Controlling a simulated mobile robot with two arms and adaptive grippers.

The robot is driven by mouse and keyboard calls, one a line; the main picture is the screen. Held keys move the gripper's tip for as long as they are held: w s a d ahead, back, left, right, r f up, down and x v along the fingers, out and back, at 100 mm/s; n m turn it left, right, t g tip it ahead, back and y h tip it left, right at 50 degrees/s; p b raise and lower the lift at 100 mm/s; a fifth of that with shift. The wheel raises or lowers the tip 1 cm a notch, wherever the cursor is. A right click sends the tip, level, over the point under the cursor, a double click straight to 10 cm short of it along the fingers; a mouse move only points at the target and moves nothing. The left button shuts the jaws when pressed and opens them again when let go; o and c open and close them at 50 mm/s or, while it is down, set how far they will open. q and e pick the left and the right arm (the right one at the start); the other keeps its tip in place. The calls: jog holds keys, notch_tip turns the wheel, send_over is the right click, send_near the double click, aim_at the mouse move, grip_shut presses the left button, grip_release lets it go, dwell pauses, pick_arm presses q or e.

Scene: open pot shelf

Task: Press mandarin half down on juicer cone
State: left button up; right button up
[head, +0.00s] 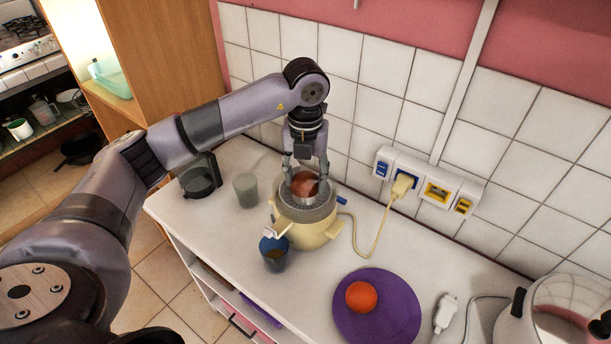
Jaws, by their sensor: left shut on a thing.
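The juicer (306,229) is a cream-yellow appliance with a grey strainer top, standing on the white counter near the tiled wall. My left gripper (305,178) points down over its top and is shut on a reddish-orange mandarin half (304,185). The half sits at the middle of the strainer, over where the cone would be; the cone itself is hidden. Whether the half is fully seated on it, I cannot tell. A second orange piece of fruit (361,296) lies on a purple plate (398,318) at front right. My right gripper is not in view.
A grey cup (246,190) and a dark glass jug (199,178) stand to the left. The juicer's cord runs to wall sockets (437,191). A white plug (446,313) and shiny kettle (555,318) are at right.

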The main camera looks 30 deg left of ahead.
pick_arm(q)
jog(key=shift+r+p, duration=1.8)
jog(key=shift+r, duration=1.35)
